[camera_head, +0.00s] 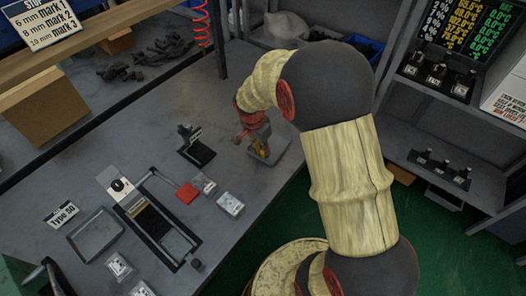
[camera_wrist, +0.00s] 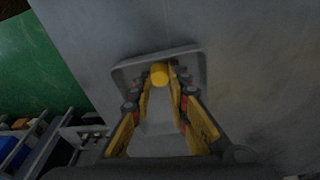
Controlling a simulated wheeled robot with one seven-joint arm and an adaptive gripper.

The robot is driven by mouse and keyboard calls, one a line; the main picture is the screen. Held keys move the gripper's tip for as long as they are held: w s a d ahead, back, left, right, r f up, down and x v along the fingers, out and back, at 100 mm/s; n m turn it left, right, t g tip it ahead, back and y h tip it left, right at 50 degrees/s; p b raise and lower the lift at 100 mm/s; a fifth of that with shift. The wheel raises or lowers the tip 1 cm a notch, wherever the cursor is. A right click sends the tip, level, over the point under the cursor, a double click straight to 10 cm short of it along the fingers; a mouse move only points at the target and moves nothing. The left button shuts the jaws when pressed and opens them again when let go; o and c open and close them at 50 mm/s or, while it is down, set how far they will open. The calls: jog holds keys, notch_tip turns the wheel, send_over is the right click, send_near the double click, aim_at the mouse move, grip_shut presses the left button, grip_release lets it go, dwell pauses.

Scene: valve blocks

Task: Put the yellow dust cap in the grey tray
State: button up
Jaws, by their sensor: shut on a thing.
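The yellow dust cap (camera_wrist: 159,73) is between the fingertips of my gripper (camera_wrist: 160,82), which is shut on it, in the wrist view. A shallow grey tray (camera_wrist: 125,76) lies beneath, with the cap appearing over its inside near the far rim. I cannot tell how high the cap is above the tray floor. In the head view my gripper (camera_head: 261,148) points down over the same grey tray (camera_head: 283,140) near the bench's right edge, and it partly hides the tray. The cap is too small there to make out clearly.
Another empty shallow tray (camera_head: 95,235) lies at the bench's front left. A black fixture (camera_head: 195,147) stands left of my gripper. Bare bench surrounds the tray's left side.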

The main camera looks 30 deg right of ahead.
jog(key=shift+f, duration=0.15)
jog(key=o, duration=0.7)
jog(key=shift+c, duration=0.2)
